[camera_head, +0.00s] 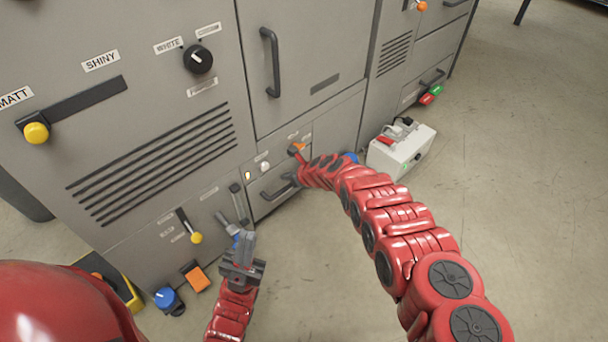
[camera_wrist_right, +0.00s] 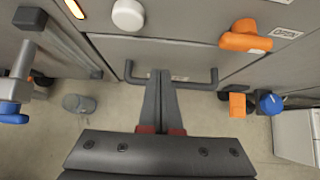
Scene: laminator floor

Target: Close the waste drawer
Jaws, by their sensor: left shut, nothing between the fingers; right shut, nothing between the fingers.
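The waste drawer is likely the low grey drawer (camera_head: 268,204) under the large door, with a dark bar handle (camera_head: 272,194). In the right wrist view its grey front (camera_wrist_right: 150,52) fills the upper middle, and the handle (camera_wrist_right: 199,85) runs across below it. My right gripper (camera_wrist_right: 160,76) is shut and empty, with its fingertips at the middle of the handle; I cannot tell whether they touch. My red right arm hides part of the drawer's right side in the head view. My left gripper (camera_head: 246,240) is shut and empty, low in front of the machine, left of the drawer.
A white box (camera_head: 400,152) with a red switch stands on the floor to the right. Levers with a yellow knob (camera_head: 196,238), an orange block (camera_head: 196,278) and a blue knob (camera_head: 165,297) stick out at lower left.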

